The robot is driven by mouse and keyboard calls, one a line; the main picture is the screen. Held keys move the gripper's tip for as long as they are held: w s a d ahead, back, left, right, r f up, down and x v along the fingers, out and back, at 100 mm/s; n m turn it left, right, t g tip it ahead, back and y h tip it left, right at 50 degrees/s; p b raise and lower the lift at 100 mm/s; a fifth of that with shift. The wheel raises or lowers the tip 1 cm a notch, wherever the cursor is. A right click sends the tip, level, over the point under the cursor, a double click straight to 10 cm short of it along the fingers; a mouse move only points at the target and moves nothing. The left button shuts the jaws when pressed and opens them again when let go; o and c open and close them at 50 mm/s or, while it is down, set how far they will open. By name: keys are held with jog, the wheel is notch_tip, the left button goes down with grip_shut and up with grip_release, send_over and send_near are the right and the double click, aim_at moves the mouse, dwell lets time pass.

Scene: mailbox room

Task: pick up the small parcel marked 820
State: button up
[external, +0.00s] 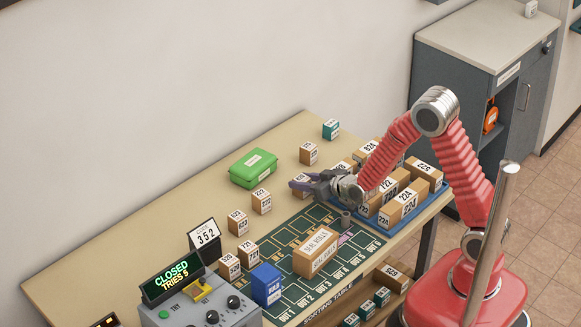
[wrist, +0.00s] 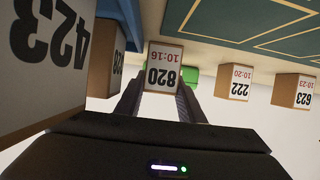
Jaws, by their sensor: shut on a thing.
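The small parcel marked 820 (wrist: 164,66) is a brown box with a white label, printed 820 and 10:16 in the wrist view, where the labels look upside down. My gripper (wrist: 163,92) is shut on it, one dark finger at each side. In the external view my gripper (external: 303,185) is low over the table's middle, beside the blue tray. The parcel (external: 299,180) is mostly hidden there behind the fingers. I cannot tell whether it touches the table.
A blue tray (external: 375,225) of larger parcels stands at right. A green box (external: 253,168) lies beyond my gripper. Parcels marked 222 (wrist: 234,82) and 623 (wrist: 293,91) stand nearby. A large 423 parcel (wrist: 50,65) is close in the wrist view. A control box (external: 200,308) reads CLOSED.

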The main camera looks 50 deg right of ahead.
aim_at(303, 179)
jog(key=shift+r, duration=0.1)
jog(key=shift+r, duration=4.95)
